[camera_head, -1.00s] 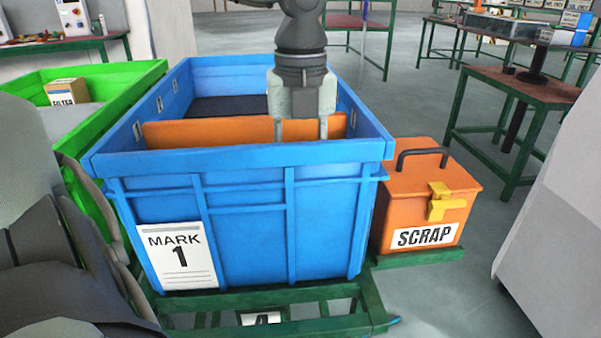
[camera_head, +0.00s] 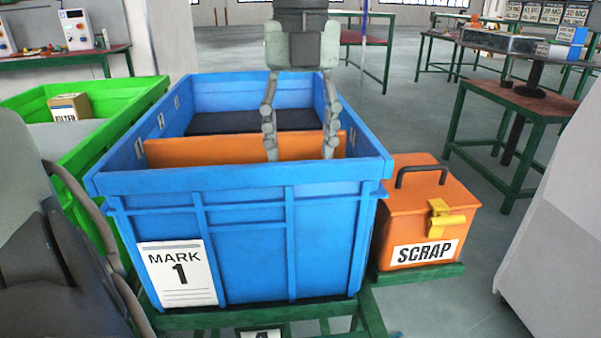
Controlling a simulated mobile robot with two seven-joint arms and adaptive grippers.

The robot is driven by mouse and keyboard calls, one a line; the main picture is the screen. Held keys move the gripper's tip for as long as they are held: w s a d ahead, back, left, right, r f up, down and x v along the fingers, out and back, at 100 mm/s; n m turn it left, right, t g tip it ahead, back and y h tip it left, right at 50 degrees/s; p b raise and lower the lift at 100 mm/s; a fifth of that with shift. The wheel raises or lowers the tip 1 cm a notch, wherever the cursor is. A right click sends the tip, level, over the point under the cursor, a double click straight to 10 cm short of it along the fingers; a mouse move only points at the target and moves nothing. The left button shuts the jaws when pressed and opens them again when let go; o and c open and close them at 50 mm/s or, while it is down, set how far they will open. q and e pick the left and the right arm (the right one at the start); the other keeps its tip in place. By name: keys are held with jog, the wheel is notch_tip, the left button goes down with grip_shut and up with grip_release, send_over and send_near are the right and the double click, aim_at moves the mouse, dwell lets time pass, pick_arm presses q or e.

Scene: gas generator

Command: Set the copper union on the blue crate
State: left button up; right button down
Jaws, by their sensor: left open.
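The blue crate (camera_head: 245,240) stands in the middle with a "MARK 1" label on its front. An orange divider (camera_head: 215,151) crosses its inside, with a dark pad (camera_head: 215,122) behind it. My left gripper (camera_head: 301,152) hangs fingers down over the crate, in front of the divider in the picture. Its two fingers are spread apart, with nothing visible between them. No copper union can be made out. The crate's floor in front of the divider is hidden by the near wall. My right gripper is not in view.
An orange scrap box (camera_head: 429,215) with a black handle and yellow latch stands close at the crate's right. A green crate (camera_head: 77,169) holding a filter carton (camera_head: 70,106) is at the left. A work table (camera_head: 525,98) stands farther right, with open floor between.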

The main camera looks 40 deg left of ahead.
pick_arm(q)
notch_tip(320, 180, up, 4)
jog(key=shift+f, duration=0.1)
dwell(0.7)
